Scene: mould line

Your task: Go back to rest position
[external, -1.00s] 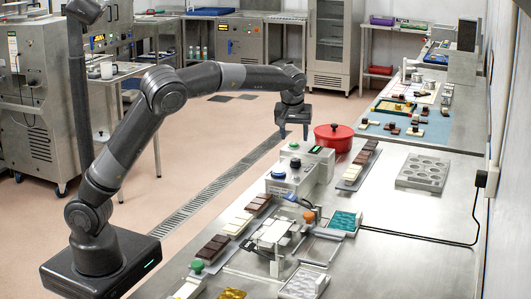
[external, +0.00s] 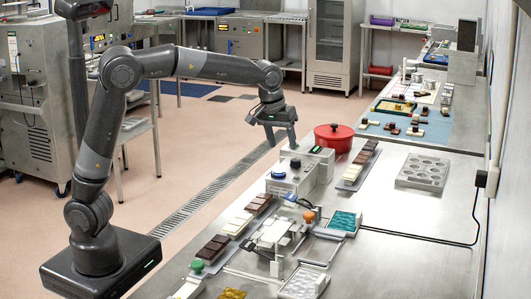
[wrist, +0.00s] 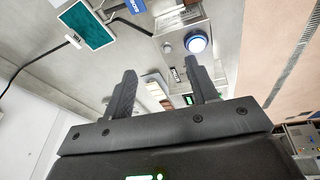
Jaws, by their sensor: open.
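My gripper (external: 281,140) is open and empty in the external view. It hangs in the air above the left edge of the steel table, over the grey control box (external: 290,180) and left of the red lidded pot (external: 333,138). In the wrist view my two fingers (wrist: 158,92) stand apart with nothing between them. The blue button (wrist: 198,43) of the control box shows beyond the right finger.
A grey mould (external: 424,172) stands at right. The table (external: 420,220) has bare room there.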

